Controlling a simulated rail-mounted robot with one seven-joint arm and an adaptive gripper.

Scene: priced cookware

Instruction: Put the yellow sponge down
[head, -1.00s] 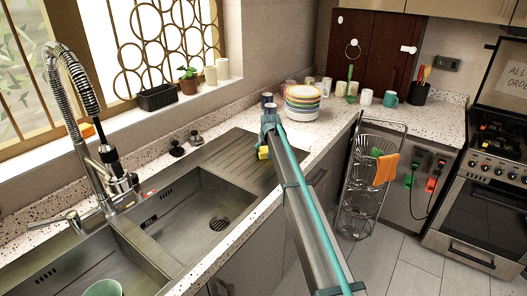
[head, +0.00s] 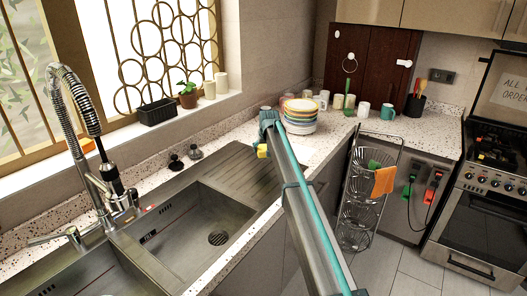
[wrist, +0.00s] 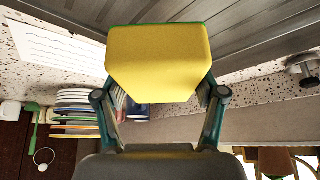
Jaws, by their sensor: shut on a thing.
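The yellow sponge (wrist: 158,62) fills the middle of the wrist view, with a thin green edge along its far side. My gripper (wrist: 160,98) is shut on it, one finger at each side. In the head view my gripper (head: 266,130) is over the far end of the sink's drainboard, and a small yellow part of the sponge (head: 262,151) shows below it. My arm hides the rest of the sponge there. I cannot tell how far the sponge is above the surface beneath it.
A stack of coloured plates (head: 299,115) stands on the speckled counter just right of my gripper, with several mugs beyond. The ribbed drainboard (head: 225,168) and sink basin (head: 205,225) look clear. A wire rack (head: 365,190) stands in front of the counter.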

